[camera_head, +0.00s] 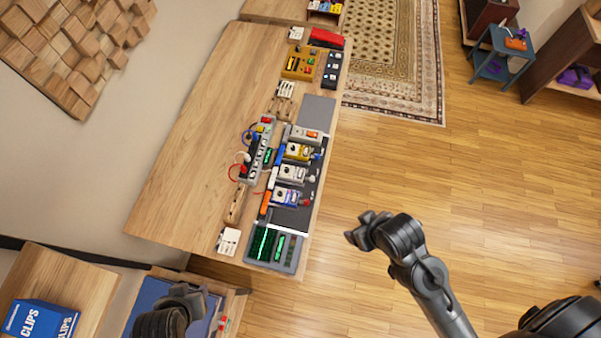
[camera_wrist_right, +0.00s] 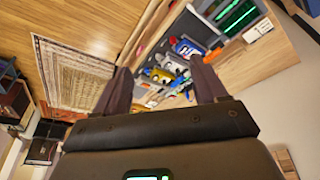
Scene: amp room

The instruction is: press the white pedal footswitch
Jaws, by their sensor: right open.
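The white pedal (camera_head: 291,174) sits on the dark pedalboard (camera_head: 309,197) on the wooden table, between a yellow pedal (camera_head: 298,152) and a blue pedal (camera_head: 287,198). Its footswitch is too small to make out clearly. In the right wrist view the white pedal (camera_wrist_right: 173,65) shows small between my fingers. My right gripper (camera_head: 358,232) is open and empty, right of the table and apart from the pedals; its two fingers show in the wrist view (camera_wrist_right: 164,80). A dark part of my left arm, likely the left gripper (camera_head: 172,315), shows at the bottom left; its jaws are unclear.
A pale pedal with an orange part (camera_head: 306,134) stands beyond the yellow one. A power strip (camera_head: 257,150) with cables lies left of the pedals. A grey device with green displays (camera_head: 273,248) stands at the near end.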

